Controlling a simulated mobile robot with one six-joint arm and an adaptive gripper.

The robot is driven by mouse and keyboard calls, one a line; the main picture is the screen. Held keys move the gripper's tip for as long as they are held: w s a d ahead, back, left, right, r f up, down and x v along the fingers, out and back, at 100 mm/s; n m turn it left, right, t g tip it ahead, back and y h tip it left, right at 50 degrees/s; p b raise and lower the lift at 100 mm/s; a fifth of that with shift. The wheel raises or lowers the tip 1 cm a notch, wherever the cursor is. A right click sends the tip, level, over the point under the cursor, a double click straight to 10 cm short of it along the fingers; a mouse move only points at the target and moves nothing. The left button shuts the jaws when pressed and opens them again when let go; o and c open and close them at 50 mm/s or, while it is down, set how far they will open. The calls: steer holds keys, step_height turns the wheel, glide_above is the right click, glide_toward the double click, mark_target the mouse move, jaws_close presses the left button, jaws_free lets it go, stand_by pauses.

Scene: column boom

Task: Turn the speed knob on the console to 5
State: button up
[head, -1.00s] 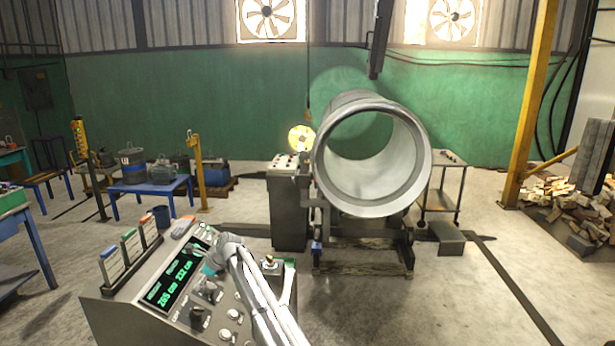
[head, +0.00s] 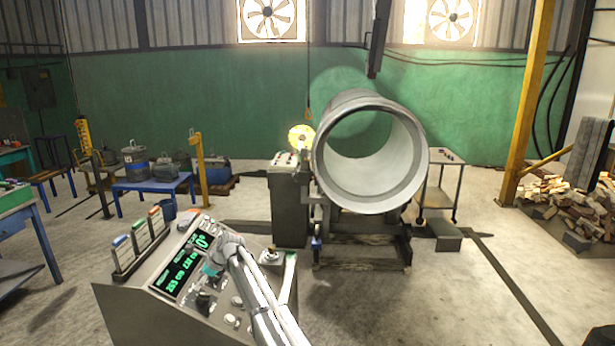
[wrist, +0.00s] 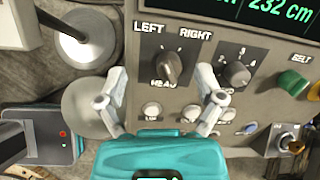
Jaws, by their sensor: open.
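The sloped grey console (head: 150,316) stands in front of me in the head view. In the wrist view, the numbered knob (wrist: 237,74) is dark, with 2, 3 and 4 visible around it; its exact pointer setting is hard to read. A black HEAD knob (wrist: 171,66) marked LEFT and RIGHT sits left of it. My gripper (wrist: 159,74) is open and empty over the panel. Its fingers straddle the HEAD knob in the picture, and the right finger is just left of the numbered knob. Contact cannot be told. In the head view, my gripper (head: 211,268) is small and partly hidden.
A green display (wrist: 280,14) reads 232 cm at right. A green BELT button (wrist: 292,82), a key switch (wrist: 290,142) and white buttons (wrist: 190,113) are close by. A large metal cylinder (head: 420,150) stands behind the console. Open floor (head: 480,305) lies to the right.

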steer(key=s+d+f+n+h+b, duration=0.1)
steer(key=s+d+f+n+b, duration=0.2)
steer(key=d, duration=0.7)
steer(key=s+d+f+n+h+b, duration=0.1)
steer(key=s+d+f+n+h, duration=0.3)
steer(key=d, duration=0.6)
steer(key=s+d+f+n+y+b, duration=0.15)
steer(key=s+d, duration=0.35)
steer(key=d, duration=0.5)
steer(key=s+d+f+n+h+b, duration=0.2)
steer(key=s+d+f+n, duration=0.1)
steer(key=s+d, duration=0.6)
steer(key=s+d+f+n+h+b, duration=0.2)
steer(key=s+d+n, duration=0.3)
steer(key=s+d, duration=0.4)
steer(key=d+f, duration=0.1)
steer(key=d, duration=0.3)
steer(key=shift+s+d+g, duration=0.25)
steer(key=shift+s+g, duration=0.05)
steer(key=shift+s, duration=0.1)
steer(key=shift+h, duration=0.25)
